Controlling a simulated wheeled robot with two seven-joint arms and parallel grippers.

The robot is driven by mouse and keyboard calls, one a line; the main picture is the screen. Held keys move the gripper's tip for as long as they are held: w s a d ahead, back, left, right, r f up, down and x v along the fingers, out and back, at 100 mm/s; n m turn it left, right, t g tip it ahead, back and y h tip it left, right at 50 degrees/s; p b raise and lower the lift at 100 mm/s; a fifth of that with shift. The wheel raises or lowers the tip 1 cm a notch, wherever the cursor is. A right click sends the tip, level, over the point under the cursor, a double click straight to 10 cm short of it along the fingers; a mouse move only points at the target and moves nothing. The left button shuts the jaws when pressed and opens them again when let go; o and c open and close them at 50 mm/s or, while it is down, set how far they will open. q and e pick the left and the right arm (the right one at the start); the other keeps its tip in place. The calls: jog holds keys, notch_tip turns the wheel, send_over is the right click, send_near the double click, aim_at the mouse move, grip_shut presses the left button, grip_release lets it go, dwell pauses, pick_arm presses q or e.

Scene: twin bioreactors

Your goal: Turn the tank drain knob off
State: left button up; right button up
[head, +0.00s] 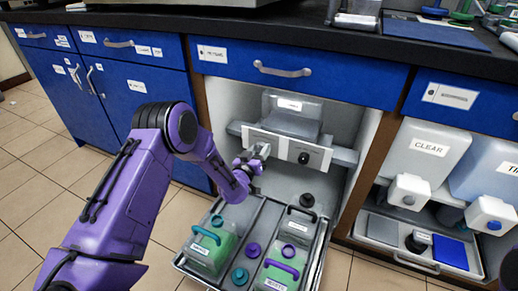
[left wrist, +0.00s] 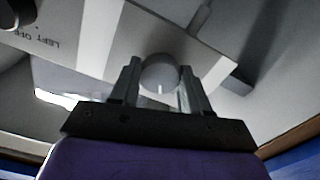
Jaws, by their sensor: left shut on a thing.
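A white panel (head: 322,158) is fixed under a grey tank (head: 290,115) inside the open cabinet bay. My left gripper (head: 257,157) is at the left part of this panel, shut around a round grey knob (left wrist: 160,72) with a small white mark pointing down in the left wrist view. The fingers stand on both sides of the knob, and the gripper hides it in the head view. A black knob (head: 303,158) on the panel's right part is free. It also shows in the left wrist view (left wrist: 14,12), beside printed words that read "LEFT OFF". My right gripper is not in view.
Below the panel, a grey tray (head: 319,262) on the floor holds green bottles (head: 206,249) with coloured caps and handles. Blue drawers and a dark counter (head: 190,22) are above. At right, another bay holds a tank marked CLEAR (head: 425,150) and a blue tank (head: 490,165).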

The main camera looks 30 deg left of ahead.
pick_arm(q)
jog(key=shift+f+n+p, duration=0.1)
jog(key=shift+n+p, duration=0.25)
jog(key=shift+n, duration=1.25)
jog(key=o, duration=1.1)
jog(key=shift+c, duration=0.2)
jog(key=s+p, duration=0.3)
jog(key=s, duration=0.7)
jog(key=shift+s+d, duration=0.3)
jog(key=shift+s, duration=0.05)
